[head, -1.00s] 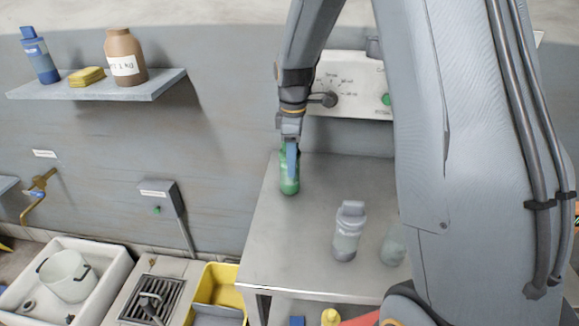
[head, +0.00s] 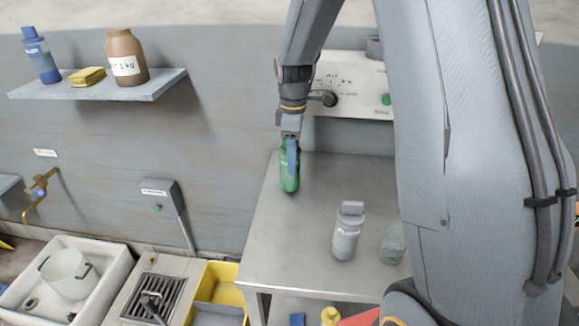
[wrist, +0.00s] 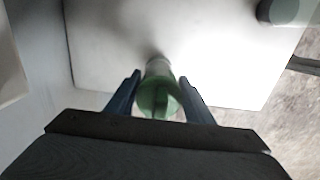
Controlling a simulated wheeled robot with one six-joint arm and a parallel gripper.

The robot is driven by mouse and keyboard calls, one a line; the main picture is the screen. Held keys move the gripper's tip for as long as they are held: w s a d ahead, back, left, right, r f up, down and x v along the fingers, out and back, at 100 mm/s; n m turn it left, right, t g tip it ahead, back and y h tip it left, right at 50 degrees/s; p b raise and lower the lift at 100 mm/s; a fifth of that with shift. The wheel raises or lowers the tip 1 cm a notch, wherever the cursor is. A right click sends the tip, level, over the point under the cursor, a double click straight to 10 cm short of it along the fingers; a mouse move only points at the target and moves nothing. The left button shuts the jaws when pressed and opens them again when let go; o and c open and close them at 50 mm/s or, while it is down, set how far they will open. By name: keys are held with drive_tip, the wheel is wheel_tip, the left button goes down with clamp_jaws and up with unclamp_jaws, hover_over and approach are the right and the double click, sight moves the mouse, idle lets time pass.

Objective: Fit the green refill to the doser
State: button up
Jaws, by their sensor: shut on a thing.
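The green refill (head: 289,181) is a green bottle at the back left of the steel table (head: 300,250). My gripper (head: 290,158) reaches down from above and is shut on its upper part. In the wrist view the green refill (wrist: 158,95) sits between the two blue fingers of my gripper (wrist: 158,95). Whether its base touches the table is hard to tell.
A grey bottle (head: 345,240) and a pale green translucent container (head: 392,246) stand at the table's front right. A wall shelf (head: 100,90) holds a blue bottle (head: 40,56), a yellow sponge (head: 87,77) and a brown jar (head: 126,58). A sink (head: 40,305) and yellow bin (head: 218,285) are lower left.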

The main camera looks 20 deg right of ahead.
drive_tip(key=shift+r+p, duration=1.85)
drive_tip(key=shift+r, duration=0.95)
